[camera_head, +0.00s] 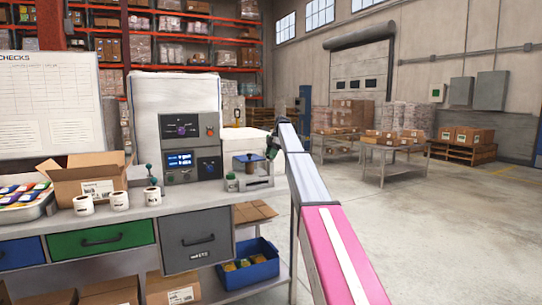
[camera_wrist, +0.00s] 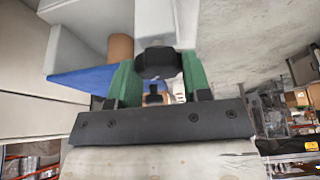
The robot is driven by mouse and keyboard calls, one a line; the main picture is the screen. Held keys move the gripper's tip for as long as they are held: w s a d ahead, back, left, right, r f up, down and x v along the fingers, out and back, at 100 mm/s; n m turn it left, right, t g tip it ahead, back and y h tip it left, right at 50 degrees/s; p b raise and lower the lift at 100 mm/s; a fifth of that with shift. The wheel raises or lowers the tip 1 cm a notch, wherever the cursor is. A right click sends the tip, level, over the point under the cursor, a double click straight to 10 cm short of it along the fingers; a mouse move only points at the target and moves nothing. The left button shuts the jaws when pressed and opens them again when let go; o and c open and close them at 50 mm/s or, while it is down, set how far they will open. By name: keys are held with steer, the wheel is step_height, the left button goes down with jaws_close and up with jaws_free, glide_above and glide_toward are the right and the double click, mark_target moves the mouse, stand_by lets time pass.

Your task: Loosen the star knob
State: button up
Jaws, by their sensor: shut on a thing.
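The star knob (camera_wrist: 158,60) is a dark, lobed knob in the upper middle of the wrist view. My gripper (camera_wrist: 158,72) has green fingers on either side of it, and they are shut on it. The knob is too small or hidden to make out there.
A grey control box (camera_head: 191,143) with a lit display stands left of the fixture. White rolls (camera_head: 120,200) and an open carton (camera_head: 90,180) are further left on the bench (camera_head: 170,204). A blue bin (camera_head: 250,264) sits on the lower shelf.

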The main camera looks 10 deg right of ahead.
steer(key=o, duration=0.9)
steer(key=v, duration=1)
steer(key=shift+d+r, duration=0.1)
steer(key=shift+r, duration=0.3)
